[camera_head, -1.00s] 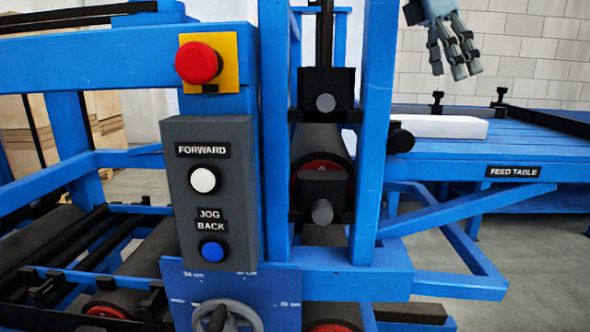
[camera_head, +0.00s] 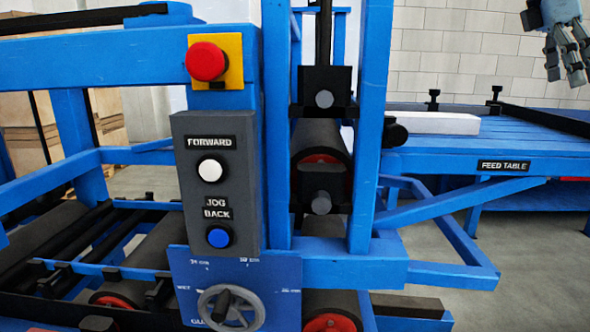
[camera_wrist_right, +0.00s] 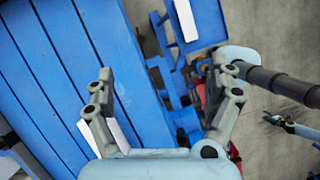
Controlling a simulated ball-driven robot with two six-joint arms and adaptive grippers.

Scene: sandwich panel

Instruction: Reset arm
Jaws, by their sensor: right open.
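My right gripper (camera_head: 567,65) is at the upper right of the head view, its fingers pointing down, above and beyond the right part of the feed table (camera_head: 440,141). In the wrist view the right gripper (camera_wrist_right: 172,82) is open, its fingers spread with nothing between them. A white panel (camera_head: 432,123) lies flat on the feed table, left of the gripper and apart from it. In the wrist view, white pieces show below the left finger and at the top; I cannot tell which is the panel. My left gripper is not in the head view.
A blue machine frame fills the left and middle. It carries a red stop button (camera_head: 206,61), a grey control box (camera_head: 238,180) with white and blue buttons, a handwheel (camera_head: 230,306) and rollers (camera_head: 320,150). Grey floor (camera_head: 540,260) is clear at lower right.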

